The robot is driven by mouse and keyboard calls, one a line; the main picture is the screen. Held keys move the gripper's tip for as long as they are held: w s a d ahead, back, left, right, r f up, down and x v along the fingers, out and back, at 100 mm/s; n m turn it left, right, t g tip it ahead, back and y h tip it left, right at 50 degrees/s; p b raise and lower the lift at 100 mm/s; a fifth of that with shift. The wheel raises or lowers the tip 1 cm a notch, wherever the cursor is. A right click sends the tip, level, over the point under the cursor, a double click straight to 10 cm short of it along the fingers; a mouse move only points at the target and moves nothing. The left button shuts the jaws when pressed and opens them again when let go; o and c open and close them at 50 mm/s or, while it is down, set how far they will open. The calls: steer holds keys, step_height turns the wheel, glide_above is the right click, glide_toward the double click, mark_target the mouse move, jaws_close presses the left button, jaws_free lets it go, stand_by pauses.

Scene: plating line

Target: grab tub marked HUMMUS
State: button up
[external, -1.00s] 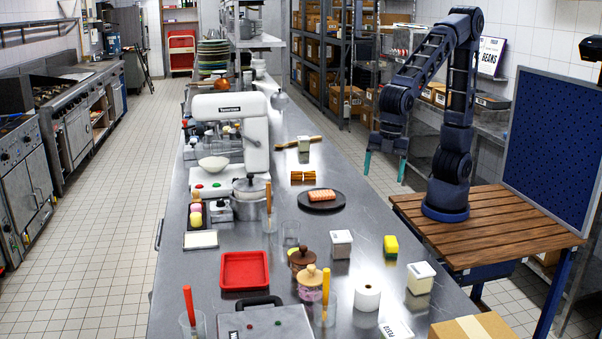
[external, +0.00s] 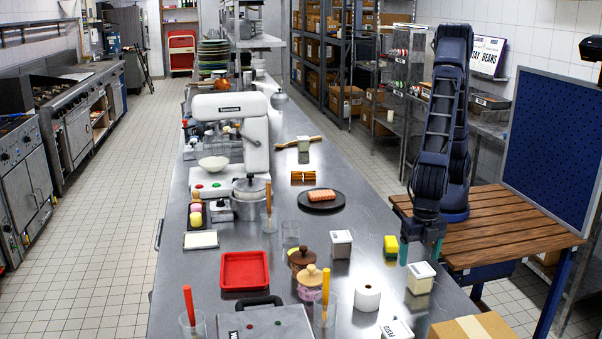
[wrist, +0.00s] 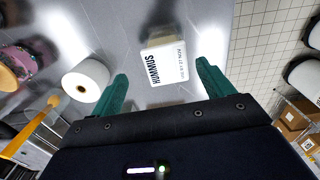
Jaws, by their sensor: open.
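The tub marked HUMMUS (wrist: 164,62) is a white tub whose label reads in the wrist view, between and just beyond my fingertips. In the external view this tub (external: 420,278) stands near the right edge of the steel counter. My gripper (external: 422,250) is open above it, with its green fingers pointing down. In the wrist view my gripper (wrist: 161,72) has its fingers apart, one on each side of the tub's near part, with nothing held. I cannot tell how high the fingertips are above the tub.
A white paper roll (external: 367,297) stands left of the tub. A yellow-green sponge (external: 391,246) and another white tub (external: 341,243) are farther back. A tub with a dark label (external: 396,330) and a cardboard box (external: 474,328) are nearer the camera.

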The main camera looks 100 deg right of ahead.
mark_target(418, 267)
steer(key=shift+f, duration=1.55)
steer(key=shift+s+a+f, duration=0.1)
steer(key=shift+s+f, duration=0.05)
steer(key=shift+f, duration=0.7)
steer(key=shift+s+a+f, duration=0.1)
steer(key=shift+f, duration=0.8)
steer(key=shift+s+a+f, duration=0.1)
steer(key=shift+s+f, duration=0.05)
steer(key=shift+f, duration=0.7)
steer(key=shift+c, duration=0.4)
steer(key=c, duration=1.1)
